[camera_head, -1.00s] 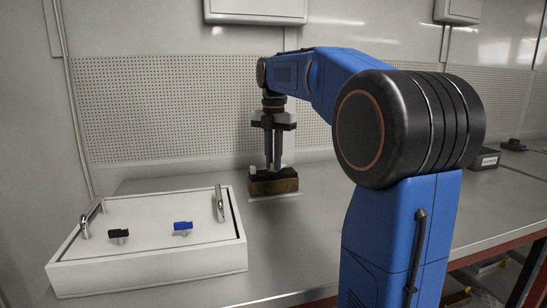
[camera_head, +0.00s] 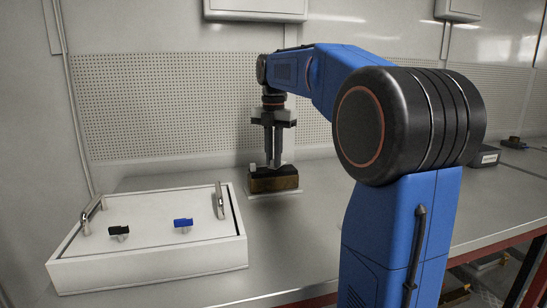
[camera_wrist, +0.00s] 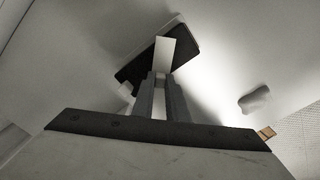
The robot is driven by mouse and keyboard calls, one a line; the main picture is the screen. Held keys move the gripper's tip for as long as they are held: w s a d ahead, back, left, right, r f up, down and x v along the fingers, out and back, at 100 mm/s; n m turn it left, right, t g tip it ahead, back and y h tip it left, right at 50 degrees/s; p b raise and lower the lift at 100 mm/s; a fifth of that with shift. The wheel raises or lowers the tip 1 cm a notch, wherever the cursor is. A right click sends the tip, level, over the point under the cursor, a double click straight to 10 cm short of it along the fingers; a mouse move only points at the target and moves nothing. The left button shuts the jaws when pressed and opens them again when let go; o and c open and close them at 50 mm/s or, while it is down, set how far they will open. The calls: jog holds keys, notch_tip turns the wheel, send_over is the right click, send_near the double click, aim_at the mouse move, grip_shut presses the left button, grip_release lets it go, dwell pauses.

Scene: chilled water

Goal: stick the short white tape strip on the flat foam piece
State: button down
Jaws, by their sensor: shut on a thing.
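My gripper (camera_head: 273,166) points straight down at the back of the bench, its tips just over a block with a dark top and brown front (camera_head: 274,184). In the wrist view, the two grey fingers (camera_wrist: 160,78) are close together, shut on the near end of a short white strip (camera_wrist: 164,55). The strip reaches out across a flat dark piece (camera_wrist: 140,70), which I take to be the foam. I cannot tell whether the strip touches it. The fingers hide part of the dark piece.
A white box (camera_head: 150,270) with two metal handles and a black and a blue knob stands at the front left. A small grey-white lump (camera_wrist: 257,98) lies right of the dark piece in the wrist view. A perforated wall panel (camera_head: 160,110) stands behind.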

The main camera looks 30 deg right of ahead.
jog(key=shift+f, duration=0.6)
dwell(0.7)
dwell(0.4)
jog(key=c, duration=1.7)
grip_release()
jog(key=shift+o, duration=0.2)
jog(key=shift+r, duration=0.1)
notch_tip(320, 180, up, 17)
jog(key=shift+r, duration=0.1)
